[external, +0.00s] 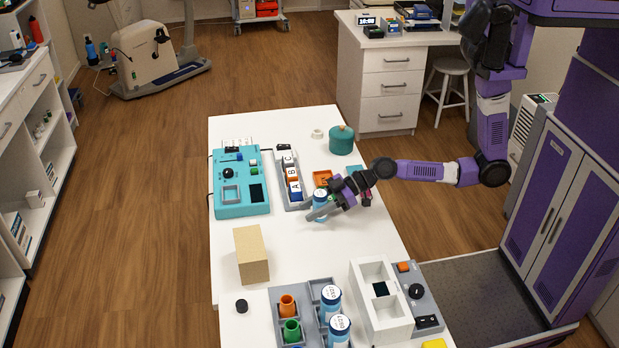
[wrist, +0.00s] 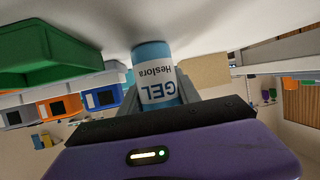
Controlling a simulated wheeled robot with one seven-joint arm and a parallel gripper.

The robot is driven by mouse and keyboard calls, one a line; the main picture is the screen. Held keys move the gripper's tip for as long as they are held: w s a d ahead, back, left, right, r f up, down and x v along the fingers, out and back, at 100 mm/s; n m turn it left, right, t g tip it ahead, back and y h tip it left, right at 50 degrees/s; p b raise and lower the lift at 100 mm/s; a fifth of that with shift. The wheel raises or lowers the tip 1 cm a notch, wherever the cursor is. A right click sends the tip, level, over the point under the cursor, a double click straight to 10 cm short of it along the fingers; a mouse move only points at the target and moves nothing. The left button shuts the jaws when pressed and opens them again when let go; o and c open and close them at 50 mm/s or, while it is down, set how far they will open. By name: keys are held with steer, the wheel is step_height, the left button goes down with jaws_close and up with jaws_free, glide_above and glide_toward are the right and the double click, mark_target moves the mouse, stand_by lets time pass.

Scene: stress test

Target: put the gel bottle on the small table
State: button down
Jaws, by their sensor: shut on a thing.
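The gel bottle (wrist: 155,75), blue with a white label reading GEL Heslora, is between the two fingers of my gripper (wrist: 160,95) in the wrist view, which is upside down. In the external view the bottle (external: 321,199) shows beside my gripper (external: 318,211), over the long white table (external: 310,240). My gripper is shut on the bottle. The bottle's end is at or close to a white surface; I cannot tell whether it touches. I cannot tell which surface is the small table.
A rack marked A, B, C (external: 291,180) and a teal device (external: 240,183) stand left of my gripper. A teal pot (external: 341,141) is behind. A beige box (external: 251,257), a cup tray (external: 309,290) and a white compartment box (external: 383,325) are in front. Bare table lies between.

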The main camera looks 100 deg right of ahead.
steer(key=c, duration=0.9)
jaws_free()
steer(key=shift+f, duration=0.1)
steer(key=shift+o, duration=0.2)
steer(key=shift+r, duration=0.2)
steer(key=shift+s, duration=0.35)
steer(key=b+v, duration=0.2)
steer(key=v, duration=0.9)
steer(key=shift+s+r, duration=0.1)
steer(key=shift+r, duration=0.1)
steer(key=shift+s+f, duration=0.1)
steer(key=shift+s, duration=0.15)
steer(key=s+h, duration=0.1)
steer(key=s, duration=0.2)
steer(key=s+m, duration=0.1)
steer(key=s, duration=0.2)
steer(key=s+h, duration=0.1)
steer(key=s, duration=0.3)
steer(key=shift+m+h, duration=0.3)
steer(key=shift+m, duration=0.1)
steer(key=shift+o, duration=0.3)
steer(key=s+a+r+t, duration=0.1)
steer(key=s+a+r, duration=0.1)
steer(key=s+r, duration=0.4)
steer(key=shift+a+v, duration=0.25)
steer(key=shift+v, duration=0.85)
steer(key=shift+s+a+r, duration=0.1)
steer(key=shift+s+r, duration=0.05)
steer(key=shift+r, duration=0.05)
